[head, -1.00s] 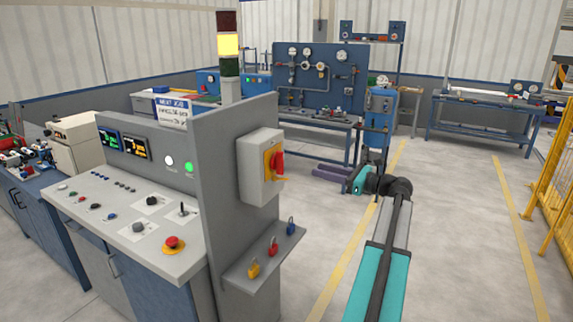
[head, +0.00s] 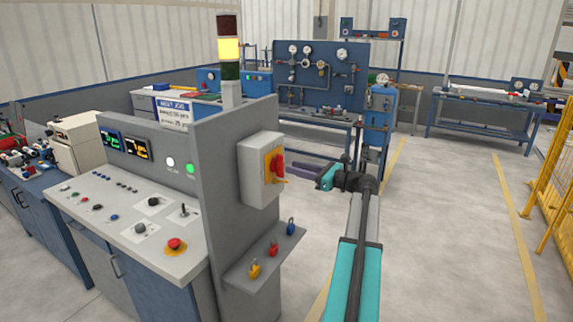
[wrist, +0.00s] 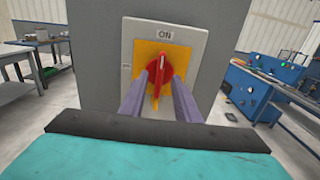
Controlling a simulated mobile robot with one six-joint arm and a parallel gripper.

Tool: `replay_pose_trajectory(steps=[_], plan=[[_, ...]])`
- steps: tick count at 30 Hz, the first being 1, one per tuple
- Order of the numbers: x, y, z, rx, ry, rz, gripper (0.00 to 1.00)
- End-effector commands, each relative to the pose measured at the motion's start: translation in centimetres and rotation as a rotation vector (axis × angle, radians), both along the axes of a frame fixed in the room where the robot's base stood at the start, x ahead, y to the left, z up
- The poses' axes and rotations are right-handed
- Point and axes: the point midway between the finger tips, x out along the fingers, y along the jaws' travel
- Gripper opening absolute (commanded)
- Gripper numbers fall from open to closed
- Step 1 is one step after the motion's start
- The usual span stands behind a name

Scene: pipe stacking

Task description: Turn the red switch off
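The red switch (head: 277,165) is a rotary handle on a yellow plate on a grey box (head: 262,190), fixed to the side of the grey console panel. In the wrist view the red handle (wrist: 157,78) stands upright, its upper end toward the label "ON". My gripper (head: 287,168) is open, to the right of the switch in the head view, its purple fingers pointing at it. In the wrist view my gripper (wrist: 157,88) has one finger on each side of the handle, with gaps. I cannot tell whether the tips reach past its front.
A small shelf (head: 262,258) with yellow, red and blue padlocks juts out below the switch box. The console desk (head: 130,225) has a red emergency button (head: 175,245). A yellow fence (head: 553,180) stands at the right. The floor between is clear.

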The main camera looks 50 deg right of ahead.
Motion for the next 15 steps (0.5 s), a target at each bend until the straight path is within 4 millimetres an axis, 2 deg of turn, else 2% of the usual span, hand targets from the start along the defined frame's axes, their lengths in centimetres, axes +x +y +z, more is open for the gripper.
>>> replay_pose_trajectory(steps=[6,15], plan=[[2.7,0.7,0.2,0.001,0.0,0.002,0.29],[3.8,0.9,0.0,0.0,0.0,0.0,0.29]])
